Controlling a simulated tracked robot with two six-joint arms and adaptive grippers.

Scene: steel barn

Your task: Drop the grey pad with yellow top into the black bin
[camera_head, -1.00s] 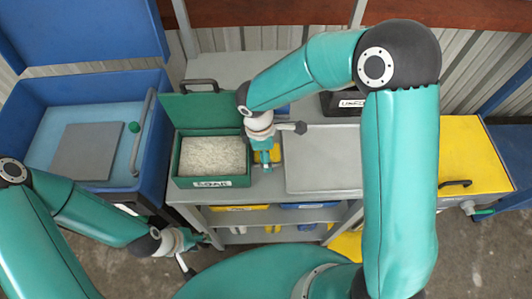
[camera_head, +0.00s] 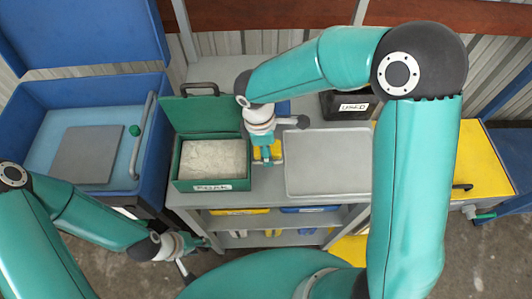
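A grey pad with a yellow top (camera_head: 274,152) lies on the grey bench between the green box and a flat grey tray, partly hidden by my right gripper. The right gripper (camera_head: 265,156) points down over it; its fingers are small and partly hidden, so I cannot tell whether they grip it. The black bin (camera_head: 333,103), labelled "USED", stands at the back of the bench behind the tray, partly covered by my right arm. My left gripper (camera_head: 203,242) is low at left, in front of the bench, away from the pad; its finger opening is unclear.
The green box (camera_head: 212,185) with a raised lid holds pale material, left of the pad. The grey tray (camera_head: 330,162) is empty. A blue chest (camera_head: 60,110) stands open at left. A yellow cabinet (camera_head: 480,160) is at right. Yellow and blue items sit on lower shelves.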

